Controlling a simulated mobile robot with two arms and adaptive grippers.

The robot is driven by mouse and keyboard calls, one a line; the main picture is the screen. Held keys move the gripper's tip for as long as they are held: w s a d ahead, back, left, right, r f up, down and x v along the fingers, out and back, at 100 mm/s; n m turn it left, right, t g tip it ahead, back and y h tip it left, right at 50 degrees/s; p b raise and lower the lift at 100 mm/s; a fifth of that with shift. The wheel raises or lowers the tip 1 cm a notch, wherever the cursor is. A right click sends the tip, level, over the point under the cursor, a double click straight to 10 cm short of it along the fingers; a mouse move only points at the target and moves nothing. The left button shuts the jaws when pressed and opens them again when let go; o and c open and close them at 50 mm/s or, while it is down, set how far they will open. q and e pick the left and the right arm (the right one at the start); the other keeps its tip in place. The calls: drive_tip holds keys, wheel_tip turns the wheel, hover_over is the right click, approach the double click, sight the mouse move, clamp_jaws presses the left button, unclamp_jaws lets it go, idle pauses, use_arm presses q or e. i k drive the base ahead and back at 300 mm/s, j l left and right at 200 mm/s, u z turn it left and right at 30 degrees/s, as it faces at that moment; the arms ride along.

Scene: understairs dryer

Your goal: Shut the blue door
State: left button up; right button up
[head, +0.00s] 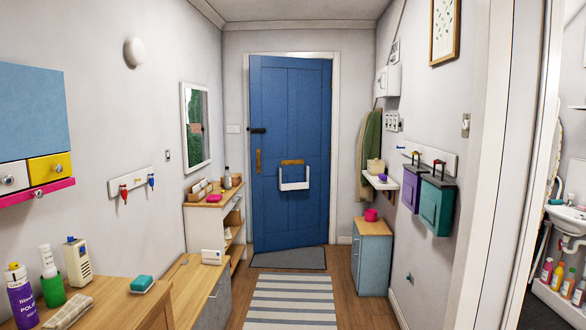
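The blue door (290,120) stands at the far end of the hallway inside a white frame (336,150). It appears slightly ajar: its bottom edge slants, with the left side lower and nearer to me and the right side at the frame. A dark latch (257,130) and a brass-coloured handle plate (258,161) are on its left side. A brass letter plate (292,162) with a white basket (294,179) below it is at mid height. Neither of my grippers is in view.
A grey doormat (289,258) and striped rug (291,300) lie on the wooden floor. Wooden-topped cabinets (190,290) line the left. A blue-grey cabinet (372,262), a small shelf (380,181) and wall-hung boxes (436,206) stand along the right. The middle strip of floor is clear.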

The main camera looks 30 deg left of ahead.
sight(291, 98)
drive_tip(key=i+j+u, duration=0.2)
drive_tip(key=i, duration=0.15)
drive_tip(key=i+j+u, duration=0.1)
drive_tip(key=i+u, duration=0.5)
drive_tip(key=i, duration=3.7)
